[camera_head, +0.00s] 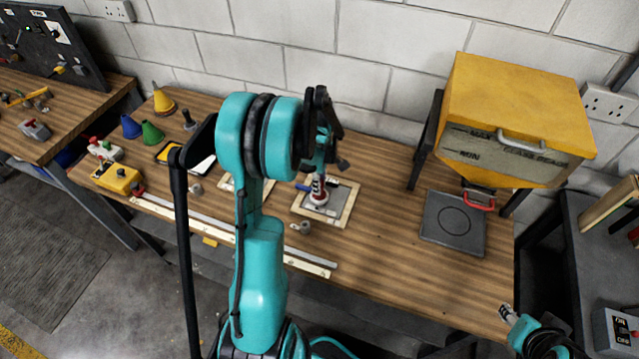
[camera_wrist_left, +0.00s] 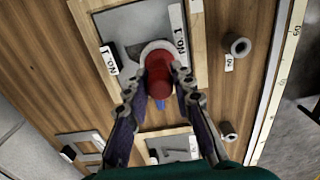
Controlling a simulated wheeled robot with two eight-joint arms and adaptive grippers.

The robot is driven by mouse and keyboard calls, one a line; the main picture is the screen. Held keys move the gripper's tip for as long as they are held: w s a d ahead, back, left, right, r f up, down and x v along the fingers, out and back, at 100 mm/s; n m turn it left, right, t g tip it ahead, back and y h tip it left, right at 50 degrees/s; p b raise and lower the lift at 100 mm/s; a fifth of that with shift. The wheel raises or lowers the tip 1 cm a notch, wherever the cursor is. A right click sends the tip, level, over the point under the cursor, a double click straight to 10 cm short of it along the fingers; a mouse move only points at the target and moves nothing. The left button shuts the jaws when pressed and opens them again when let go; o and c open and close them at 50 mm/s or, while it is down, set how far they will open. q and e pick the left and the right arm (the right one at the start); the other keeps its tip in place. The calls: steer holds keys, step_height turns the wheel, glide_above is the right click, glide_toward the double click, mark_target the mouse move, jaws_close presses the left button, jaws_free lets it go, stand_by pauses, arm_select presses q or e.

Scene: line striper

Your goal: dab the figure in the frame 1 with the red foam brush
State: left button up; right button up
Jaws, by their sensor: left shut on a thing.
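Frame 1 (camera_head: 352,207) is a wooden frame around a grey plate, lying on the bench below my left gripper. It fills the upper part of the left wrist view (camera_wrist_left: 88,42), with "No. 1" labels on it. A dark grey figure (camera_wrist_left: 133,51) shows partly on the plate. My left gripper (camera_head: 319,182) is shut on the red foam brush (camera_wrist_left: 159,75), upright over the frame with a pale round rim at its lower end. I cannot tell whether it touches the plate. My right gripper (camera_head: 507,314) is at the lower right; its jaws are too small to read.
A second frame (camera_head: 228,184) lies left, partly behind my arm. A small grey ring (camera_head: 305,228) and a long pale rail (camera_head: 300,262) lie in front. A yellow hopper (camera_head: 515,100) stands over a dark plate (camera_head: 438,238) at right. Bare bench lies between.

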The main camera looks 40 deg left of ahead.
arm_select(q)
steer(key=shift+f+b, duration=0.5)
steer(key=shift+f, duration=0.05)
stand_by(0.5)
stand_by(0.4)
steer(key=shift+r+p, duration=1.45)
steer(key=shift+r, duration=0.9)
steer(key=shift+w+d+f+b, duration=0.15)
steer(key=shift+d+b, duration=0.1)
steer(key=shift+b, duration=0.15)
steer(key=shift+w+d+f+b, duration=0.2)
steer(key=shift+d+f+b, duration=0.6)
steer(key=shift+b, duration=0.55)
steer(key=shift+w+d+f+b, duration=0.2)
steer(key=shift+d+f+b, duration=0.6)
steer(key=shift+b, duration=0.5)
